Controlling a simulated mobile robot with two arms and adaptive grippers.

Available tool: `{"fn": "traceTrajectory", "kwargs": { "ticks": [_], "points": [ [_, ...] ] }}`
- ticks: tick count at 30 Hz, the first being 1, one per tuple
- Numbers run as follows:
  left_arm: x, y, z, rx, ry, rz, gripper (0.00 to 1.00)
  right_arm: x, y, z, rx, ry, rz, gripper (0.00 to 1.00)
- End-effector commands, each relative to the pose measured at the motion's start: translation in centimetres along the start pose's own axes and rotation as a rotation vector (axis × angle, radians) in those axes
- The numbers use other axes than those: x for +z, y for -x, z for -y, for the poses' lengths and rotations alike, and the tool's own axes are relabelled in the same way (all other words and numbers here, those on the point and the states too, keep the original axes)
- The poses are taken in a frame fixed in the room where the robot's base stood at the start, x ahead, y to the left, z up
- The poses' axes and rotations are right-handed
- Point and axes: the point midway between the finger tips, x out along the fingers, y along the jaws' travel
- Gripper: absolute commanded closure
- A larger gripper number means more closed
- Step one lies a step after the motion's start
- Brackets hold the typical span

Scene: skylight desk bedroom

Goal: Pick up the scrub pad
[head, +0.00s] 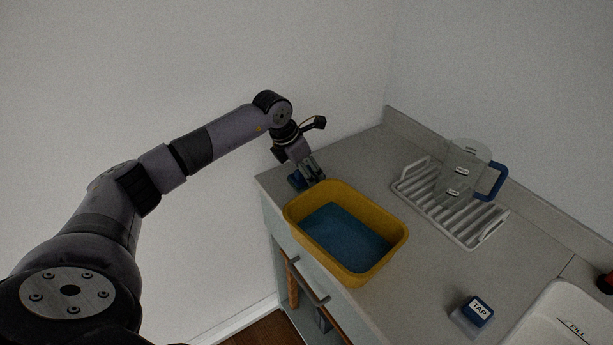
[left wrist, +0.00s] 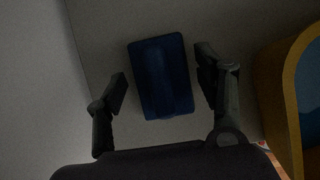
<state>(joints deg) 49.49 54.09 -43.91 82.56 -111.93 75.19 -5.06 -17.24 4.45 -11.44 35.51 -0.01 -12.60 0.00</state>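The scrub pad (left wrist: 161,78) is a dark blue rectangular block with a raised ridge along its middle. It lies on the counter near the corner, and in the head view its blue edge (head: 295,182) shows beside my left gripper (head: 313,177). In the left wrist view my left gripper (left wrist: 160,84) is open, with one finger on each side of the pad. I cannot tell how high the fingers are above the counter. My right gripper is not in view.
A yellow basin (head: 397,241) with blue contents stands right of the gripper; its wall also shows in the left wrist view (left wrist: 279,95). A white dish rack (head: 470,236) holds clear and blue-edged items. A block marked TAP (head: 479,309) and a white sink (head: 545,325) are at the right.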

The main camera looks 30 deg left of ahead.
Motion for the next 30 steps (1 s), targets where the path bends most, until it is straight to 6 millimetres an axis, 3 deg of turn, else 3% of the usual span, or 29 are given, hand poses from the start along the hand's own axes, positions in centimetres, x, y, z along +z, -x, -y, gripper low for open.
{"fn": "traceTrajectory", "kwargs": {
  "ticks": [17,30],
  "points": [
    [0.0,0.1,0.0,0.000,0.000,0.000,0.78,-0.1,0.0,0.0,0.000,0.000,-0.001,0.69],
    [0.6,1.2,-0.1,0.002,0.000,0.003,0.78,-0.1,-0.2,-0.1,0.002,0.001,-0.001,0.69]
  ]
}}
